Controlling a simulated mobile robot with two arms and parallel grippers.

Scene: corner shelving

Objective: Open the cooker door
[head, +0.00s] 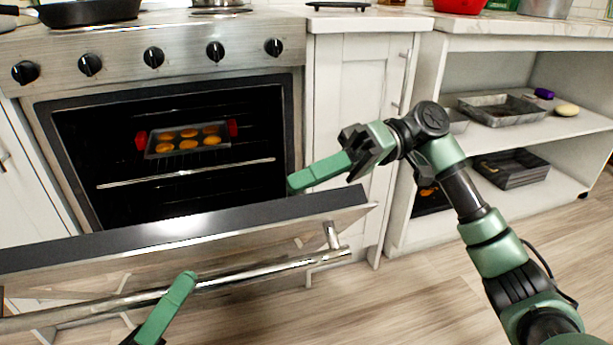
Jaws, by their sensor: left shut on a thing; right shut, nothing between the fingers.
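The cooker door (300,210) is partly open, tilted down and outward from the oven cavity (100,170). Its long metal handle (270,267) runs across the front of the door. My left gripper (182,286) is at the bottom, shut on the handle; only part of its green fingers shows. My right gripper (296,183) is shut and empty, just above the right end of the door's top edge, in front of the oven's right side.
Inside the oven, a tray (207,149) of several round orange-brown items has red pieces at both ends. Knobs (153,56) line the panel above. A white cabinet (350,90) and open shelves (470,215) stand right. Wooden floor (420,290) is clear.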

